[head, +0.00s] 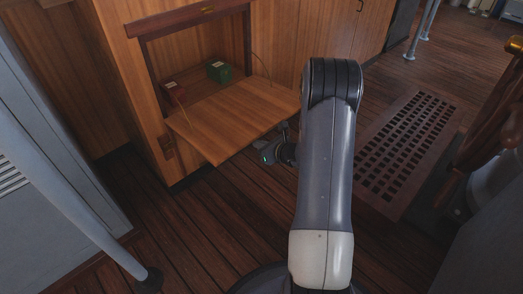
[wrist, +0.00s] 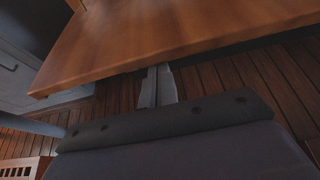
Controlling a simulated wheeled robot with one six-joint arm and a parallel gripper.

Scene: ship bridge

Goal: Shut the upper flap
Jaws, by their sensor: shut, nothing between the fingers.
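The wooden flap (head: 235,115) is open. It lies about level, folded out from the bottom of a cabinet opening, with a thin cord or stay at each side. In the wrist view the flap (wrist: 170,30) fills the upper part, its edge running across the picture. My gripper shows in the head view beside and below the flap's right front corner, partly hidden by my arm. In the wrist view my gripper (wrist: 157,85) is shut and empty, its fingertips at or just under the flap's edge. I cannot tell whether they touch it.
A grey pole (head: 75,185) stands at left. A floor grating (head: 408,150) lies at right. The plank floor before the cabinet is clear.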

